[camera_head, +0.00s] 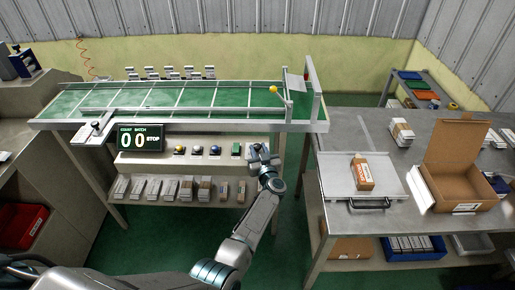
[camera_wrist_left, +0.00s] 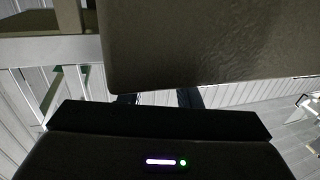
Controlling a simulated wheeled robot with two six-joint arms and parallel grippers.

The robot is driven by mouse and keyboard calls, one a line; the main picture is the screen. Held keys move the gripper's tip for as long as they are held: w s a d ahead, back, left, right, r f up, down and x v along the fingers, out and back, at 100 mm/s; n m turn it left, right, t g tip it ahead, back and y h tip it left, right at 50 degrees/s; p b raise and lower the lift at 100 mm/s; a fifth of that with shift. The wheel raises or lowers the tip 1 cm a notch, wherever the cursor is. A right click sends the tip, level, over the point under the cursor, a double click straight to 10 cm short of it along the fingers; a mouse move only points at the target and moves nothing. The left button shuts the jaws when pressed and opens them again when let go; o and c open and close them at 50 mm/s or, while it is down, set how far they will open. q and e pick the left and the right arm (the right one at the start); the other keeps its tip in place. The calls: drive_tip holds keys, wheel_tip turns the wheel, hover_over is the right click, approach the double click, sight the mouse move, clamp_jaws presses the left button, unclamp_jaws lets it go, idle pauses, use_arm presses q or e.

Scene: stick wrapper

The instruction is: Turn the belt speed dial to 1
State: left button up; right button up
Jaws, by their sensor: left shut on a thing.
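The control panel (camera_head: 165,160) is a pale sloped box under the front of the green belt. It carries a yellow button (camera_head: 179,150), a dark button (camera_head: 197,150), a blue button (camera_head: 215,150) and a green switch (camera_head: 236,149). My left gripper (camera_head: 258,151) is at the panel's right end, shut on what appears to be the belt speed dial. The gripper hides the dial and its marks, so its setting cannot be read. In the left wrist view the fingertips (camera_wrist_left: 160,98) go out of sight behind a large brown-grey surface (camera_wrist_left: 200,40). My right gripper is not in view.
A display (camera_head: 140,138) shows 00 and STOP. The green conveyor belt (camera_head: 130,97) runs above the panel. A shelf of small boxes (camera_head: 175,189) lies below. A steel table (camera_head: 340,140) on the right holds a tray and an open carton (camera_head: 462,170).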

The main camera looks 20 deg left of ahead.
use_arm(q)
drive_tip(key=shift+d+n+g+y, duration=0.15)
drive_tip(key=shift+n+g+y, duration=0.35)
drive_tip(key=shift+n+y, duration=0.15)
drive_tip(key=shift+y, duration=0.25)
drive_tip(key=o, duration=0.9)
drive_tip(key=shift+w, duration=0.1)
drive_tip(key=shift+o, duration=0.2)
